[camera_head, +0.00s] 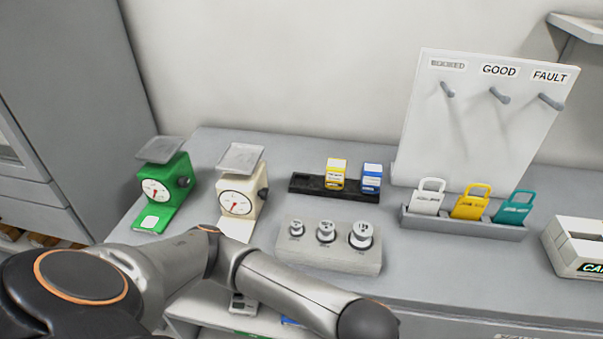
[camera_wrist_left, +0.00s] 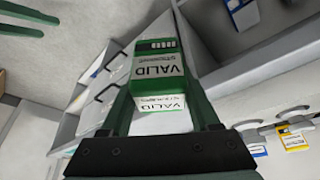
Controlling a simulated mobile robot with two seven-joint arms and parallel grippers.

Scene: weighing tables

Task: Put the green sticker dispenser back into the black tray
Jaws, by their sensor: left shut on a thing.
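The green sticker dispenser (camera_wrist_left: 158,68), a green and white box with the word VALID on it, is between the fingers of my left gripper (camera_wrist_left: 158,45) in the left wrist view. The gripper is shut on it. In the head view my left arm crosses the lower left, and its gripper and the dispenser are out of frame. The black tray (camera_head: 306,184) lies on the table near the wall. It holds a yellow dispenser (camera_head: 335,174) in the middle and a blue one (camera_head: 371,178) at the right. Its left place is empty. My right gripper is not seen.
A grey block with several weights (camera_head: 326,258) stands in front of the tray. A green scale (camera_head: 163,187) and a cream scale (camera_head: 240,196) stand to the left. A holder with colored tags (camera_head: 470,232) and a white pegboard (camera_head: 480,130) are to the right.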

